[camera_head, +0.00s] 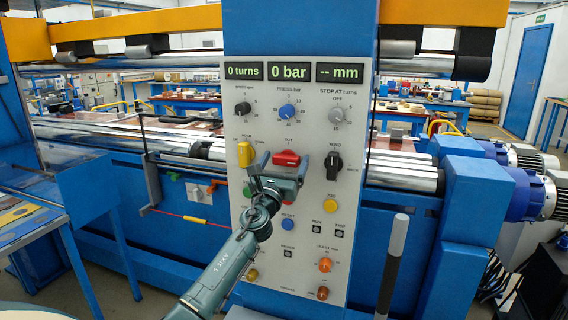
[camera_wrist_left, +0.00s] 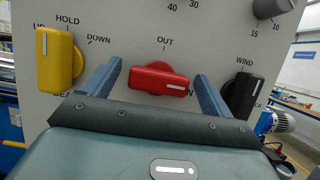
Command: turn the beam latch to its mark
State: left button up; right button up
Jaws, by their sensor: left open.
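The control panel carries a red turn handle (camera_head: 287,158), which also shows in the left wrist view (camera_wrist_left: 159,80). It lies nearly level, slightly lower at its right end, below an OUT mark; another label at its lower right is mostly hidden. A yellow handle (camera_head: 245,154) to its left stands upright by UP, HOLD and DOWN marks, with a partly hidden label starting "BEA" beneath. Which handle is the beam latch cannot be read for certain. My left gripper (camera_head: 283,165) is open, its fingers spread to either side of the red handle, with nothing held. My right gripper is out of view.
A black WIND knob (camera_head: 333,163) stands close to the right of my left gripper. Dials (camera_head: 288,111) and displays (camera_head: 289,72) sit above, and buttons lie below. A grey-topped post (camera_head: 393,260) stands in front at right. Steel rollers (camera_head: 403,174) run behind the panel.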

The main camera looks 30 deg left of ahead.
pick_arm(q)
jog(key=shift+c, duration=0.5)
jog(key=c, duration=0.9)
